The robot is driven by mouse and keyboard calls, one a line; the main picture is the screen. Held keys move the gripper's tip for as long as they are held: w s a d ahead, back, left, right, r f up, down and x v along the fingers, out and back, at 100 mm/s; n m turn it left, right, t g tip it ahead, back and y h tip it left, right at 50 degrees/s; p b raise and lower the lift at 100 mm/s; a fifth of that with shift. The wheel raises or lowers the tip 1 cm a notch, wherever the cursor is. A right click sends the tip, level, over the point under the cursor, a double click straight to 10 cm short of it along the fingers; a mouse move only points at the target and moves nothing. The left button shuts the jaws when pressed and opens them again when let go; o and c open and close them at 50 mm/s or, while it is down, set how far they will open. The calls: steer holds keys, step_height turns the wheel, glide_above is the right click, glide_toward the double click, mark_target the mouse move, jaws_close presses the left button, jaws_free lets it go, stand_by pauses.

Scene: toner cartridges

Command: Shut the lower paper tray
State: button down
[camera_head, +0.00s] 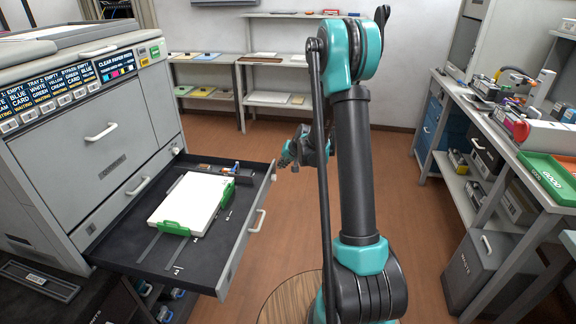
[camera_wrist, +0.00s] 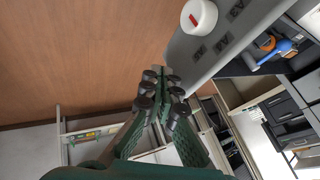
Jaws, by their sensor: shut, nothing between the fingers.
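The lower paper tray (camera_head: 120,240) is pulled well out of the large grey printer (camera_head: 95,120). It holds a white paper stack (camera_head: 192,203) with green guides at its edges. Its grey front panel has a pale handle (camera_head: 257,220). My gripper (camera_head: 286,157) is beyond the far end of the front panel, slightly right of it in the head view, with its fingers together and empty. In the wrist view my gripper (camera_wrist: 166,95) points towards the grey front panel (camera_wrist: 215,45), which carries a white round part (camera_wrist: 199,17). I cannot tell whether the fingers touch the panel.
A blue and orange part (camera_wrist: 280,45) sits in the tray's far corner. A low shelf (camera_head: 275,100) with paper stacks stands along the back wall. A workbench (camera_head: 520,150) with tools and bins stands at the right. The wooden floor between is clear.

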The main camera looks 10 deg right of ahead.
steer(key=shift+a, duration=0.2)
steer(key=w+a, duration=0.4)
steer(key=a, duration=0.8)
steer(key=w+a, duration=0.5)
steer(key=a, duration=0.7)
steer(key=w+a, duration=0.4)
steer(key=a, duration=0.9)
steer(key=shift+w, duration=0.2)
steer(key=shift+d, duration=0.15)
